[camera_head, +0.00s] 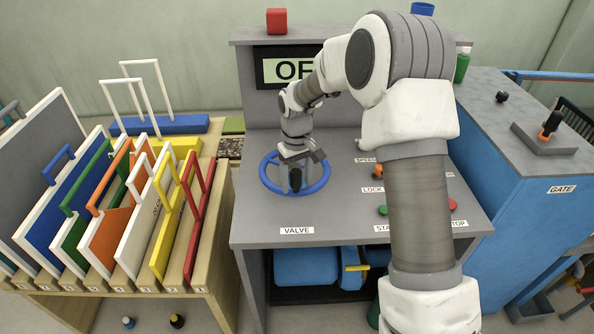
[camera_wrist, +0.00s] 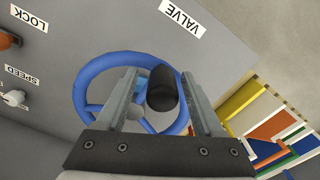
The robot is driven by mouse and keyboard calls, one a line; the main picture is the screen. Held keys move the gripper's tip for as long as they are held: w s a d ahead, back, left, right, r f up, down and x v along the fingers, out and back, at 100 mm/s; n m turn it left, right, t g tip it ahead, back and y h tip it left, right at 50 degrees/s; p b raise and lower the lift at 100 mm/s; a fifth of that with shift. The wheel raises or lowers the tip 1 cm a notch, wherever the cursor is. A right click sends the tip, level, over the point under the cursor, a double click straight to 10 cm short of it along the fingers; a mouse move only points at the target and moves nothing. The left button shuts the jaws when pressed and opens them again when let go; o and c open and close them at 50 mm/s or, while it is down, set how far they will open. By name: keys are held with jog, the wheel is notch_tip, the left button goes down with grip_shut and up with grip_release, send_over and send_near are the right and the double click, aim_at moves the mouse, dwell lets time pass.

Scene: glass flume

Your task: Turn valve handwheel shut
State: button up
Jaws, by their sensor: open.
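The blue valve handwheel (camera_head: 264,174) lies flat on the grey console above the VALVE label (camera_head: 297,230). It also shows in the wrist view (camera_wrist: 80,97), with its spokes partly hidden by my fingers. A black upright handle knob (camera_wrist: 162,90) stands on the wheel's near side in the head view. My gripper (camera_head: 298,174) is over the wheel and points down. In the wrist view my gripper (camera_wrist: 158,74) is open, with one finger on each side of the black knob. I cannot tell whether either finger touches it.
A display (camera_head: 288,70) at the console's back reads "OF", the rest hidden by my arm. LOCK and SPEED controls (camera_wrist: 14,98) sit beside the wheel. A rack of coloured gate panels (camera_head: 125,215) stands left. A blue cabinet with a GATE lever (camera_head: 551,124) stands right.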

notch_tip(320, 180, up, 17)
jog(key=shift+r, duration=0.2)
dwell(0.4)
